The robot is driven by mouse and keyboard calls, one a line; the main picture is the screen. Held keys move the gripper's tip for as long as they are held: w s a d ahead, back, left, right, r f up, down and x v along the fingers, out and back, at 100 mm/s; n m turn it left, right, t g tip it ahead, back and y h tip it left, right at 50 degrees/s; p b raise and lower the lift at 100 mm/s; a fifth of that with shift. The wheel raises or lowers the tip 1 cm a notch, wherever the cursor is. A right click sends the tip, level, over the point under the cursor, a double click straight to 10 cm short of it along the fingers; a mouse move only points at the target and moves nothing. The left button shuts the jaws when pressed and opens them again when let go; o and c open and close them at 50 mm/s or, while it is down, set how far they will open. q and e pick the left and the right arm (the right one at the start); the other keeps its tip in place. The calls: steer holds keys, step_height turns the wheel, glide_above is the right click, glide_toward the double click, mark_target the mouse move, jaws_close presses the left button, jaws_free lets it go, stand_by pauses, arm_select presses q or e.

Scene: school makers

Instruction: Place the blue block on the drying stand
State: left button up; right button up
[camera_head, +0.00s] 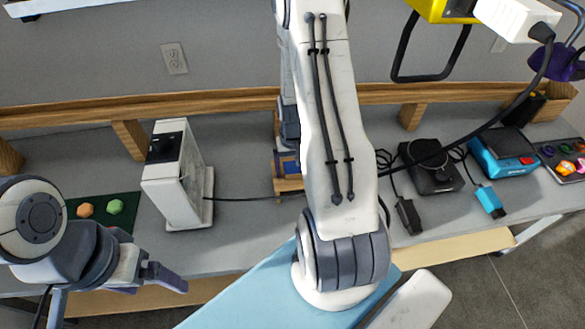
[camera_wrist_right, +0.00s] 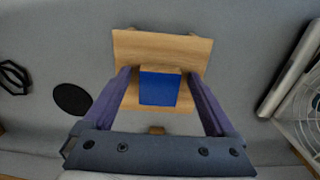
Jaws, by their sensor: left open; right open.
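The blue block (camera_wrist_right: 158,90) sits on the wooden drying stand (camera_wrist_right: 160,44) in the right wrist view, between the two purple fingers of my right gripper (camera_wrist_right: 159,76). The fingers are open, one on each side of the block; I cannot tell whether either touches it. In the head view the block (camera_head: 289,166) and stand (camera_head: 289,185) show only partly, as my right arm hides the rest. My left gripper (camera_head: 150,281) is open and empty at the front left, well away from the stand.
A white device (camera_head: 176,180) stands left of the stand, with a green mat (camera_head: 104,212) holding hexagonal pieces further left. Right of my arm are a black device (camera_head: 432,168), a blue device (camera_head: 503,152) and cables. A wooden rail (camera_head: 220,103) runs along the back.

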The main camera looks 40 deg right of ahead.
mark_target(293, 171)
steer(key=shift+r, duration=0.1)
steer(key=shift+r, duration=0.2)
step_height(293, 171, up, 12)
steer(key=b, duration=0.1)
steer(key=shift+f, duration=0.25)
steer(key=shift+f+p, duration=0.4)
steer(key=shift+f, duration=4.5)
steer(key=shift+f, duration=0.2)
